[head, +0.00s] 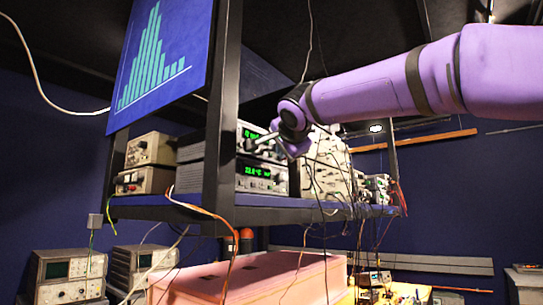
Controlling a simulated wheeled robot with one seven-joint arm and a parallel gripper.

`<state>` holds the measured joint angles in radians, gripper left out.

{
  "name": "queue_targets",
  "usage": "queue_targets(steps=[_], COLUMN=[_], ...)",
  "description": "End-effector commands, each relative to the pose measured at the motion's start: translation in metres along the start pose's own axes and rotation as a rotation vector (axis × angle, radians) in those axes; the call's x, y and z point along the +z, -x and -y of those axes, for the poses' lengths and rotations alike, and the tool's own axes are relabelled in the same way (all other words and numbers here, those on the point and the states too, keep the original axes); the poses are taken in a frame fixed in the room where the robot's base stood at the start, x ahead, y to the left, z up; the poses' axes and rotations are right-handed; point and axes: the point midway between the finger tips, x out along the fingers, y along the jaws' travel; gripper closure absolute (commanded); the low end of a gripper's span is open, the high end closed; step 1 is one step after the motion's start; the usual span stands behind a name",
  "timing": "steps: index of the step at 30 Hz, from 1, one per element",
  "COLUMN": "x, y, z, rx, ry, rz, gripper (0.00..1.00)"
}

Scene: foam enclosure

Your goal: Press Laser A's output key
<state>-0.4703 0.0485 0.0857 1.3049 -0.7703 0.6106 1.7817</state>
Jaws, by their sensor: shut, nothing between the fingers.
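Two stacked instruments with green lit displays stand on the rack shelf in the head view. The upper instrument (244,130) is partly covered by my gripper. The lower instrument (263,184) has a readable number on its display and small knobs below it. I cannot tell which of them is Laser A, and I cannot pick out its output key. My gripper (264,141) is shut and empty. Its fingertips point left, in front of the right part of the upper instrument's face; I cannot tell whether they touch it.
A dark rack post (222,110) stands just left of the instruments. A blue chart panel (160,60) hangs at upper left. More instruments (330,160) with dangling cables stand to the right. A pink box (255,280) lies below the shelf (270,214).

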Motion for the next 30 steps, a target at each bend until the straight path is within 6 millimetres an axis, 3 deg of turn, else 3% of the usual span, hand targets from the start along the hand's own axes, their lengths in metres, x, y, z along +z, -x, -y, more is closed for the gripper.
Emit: queue_targets(steps=[30], x=[0.0048], y=[-0.0063], z=[0.0047], rx=[0.000], ry=[0.000], rz=[0.000], gripper=[1.00])
